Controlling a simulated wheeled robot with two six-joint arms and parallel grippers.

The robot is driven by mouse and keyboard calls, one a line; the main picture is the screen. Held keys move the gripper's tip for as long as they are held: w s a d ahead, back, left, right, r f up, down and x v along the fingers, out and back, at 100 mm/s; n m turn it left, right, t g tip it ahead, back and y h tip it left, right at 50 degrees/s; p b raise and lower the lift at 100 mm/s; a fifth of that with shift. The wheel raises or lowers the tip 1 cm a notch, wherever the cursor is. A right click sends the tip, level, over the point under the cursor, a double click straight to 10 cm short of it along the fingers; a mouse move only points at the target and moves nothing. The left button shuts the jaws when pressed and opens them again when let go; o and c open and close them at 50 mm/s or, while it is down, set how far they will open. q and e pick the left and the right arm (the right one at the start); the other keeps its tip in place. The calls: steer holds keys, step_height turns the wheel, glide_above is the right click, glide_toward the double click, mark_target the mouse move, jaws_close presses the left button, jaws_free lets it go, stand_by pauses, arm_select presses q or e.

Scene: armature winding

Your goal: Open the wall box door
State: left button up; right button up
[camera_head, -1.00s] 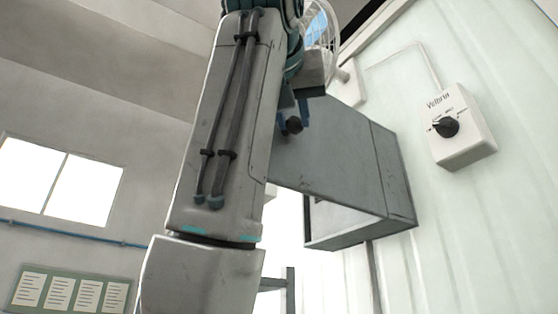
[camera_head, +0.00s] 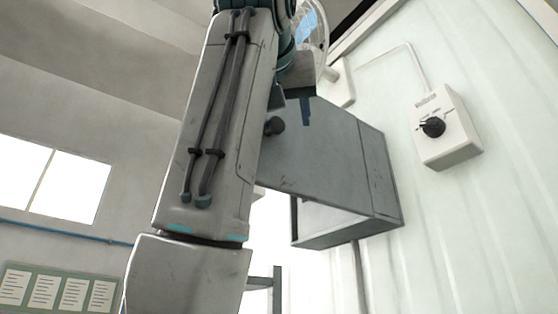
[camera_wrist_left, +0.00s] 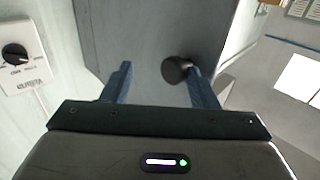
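The grey wall box (camera_head: 385,180) hangs on the pale wall at the right. Its grey door (camera_head: 320,150) stands out from it, with a pale opening below the door's lower edge. The door's dark round knob (camera_head: 274,126) is near its left edge. My left gripper (camera_head: 292,108) is at the upper part of the door by the knob. In the left wrist view my left gripper (camera_wrist_left: 160,82) has its blue fingers apart. The knob (camera_wrist_left: 177,70) is close beside the right finger; contact cannot be told. My right gripper is out of view.
A white switch box (camera_head: 447,130) with a black dial is on the wall right of the wall box. A round wire-guarded fan (camera_head: 315,30) is behind the gripper. Windows and a notice board (camera_head: 60,290) are at the far left.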

arm_select(q)
steer(key=shift+d+f, duration=0.1)
steer(key=shift+f, duration=0.05)
steer(key=s+a+b, duration=0.1)
steer(key=s+b, duration=0.2)
steer(key=s, duration=0.7)
steer(key=shift+s+a+b, duration=0.2)
steer(key=shift+s+b, duration=0.05)
steer(key=shift+b, duration=0.15)
steer(key=shift+s+a, duration=0.1)
steer(key=shift+s, duration=0.05)
